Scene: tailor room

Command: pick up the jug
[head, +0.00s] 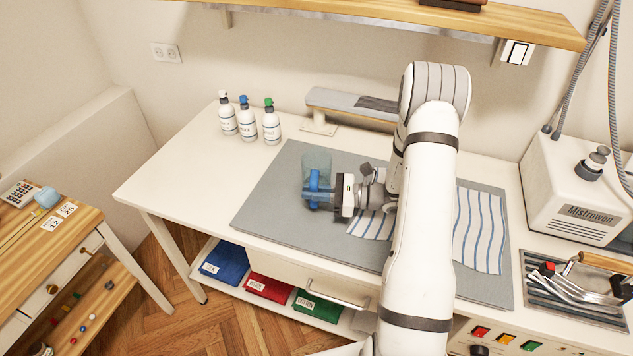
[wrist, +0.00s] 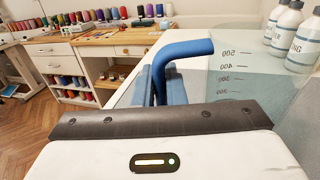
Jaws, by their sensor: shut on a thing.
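The jug (head: 317,163) is a clear, bluish measuring jug with a blue handle. It stands upright on the grey mat (head: 270,200) in the head view, toward the mat's left part. My gripper (head: 322,192) reaches in from the right and is shut on the jug's blue handle. In the wrist view the blue handle (wrist: 188,49) rises between the fingers, and the clear wall of the jug (wrist: 236,85) with its volume marks shows to the right. The fingertips are partly hidden behind the dark gripper edge.
Three white spray bottles (head: 246,121) stand at the table's back left. A sleeve board (head: 345,103) is behind the jug. Striped cloth (head: 478,230) lies on the mat, partly behind my arm. A steam station (head: 575,190) and an iron (head: 585,285) are at right. A shelf (head: 480,22) hangs above.

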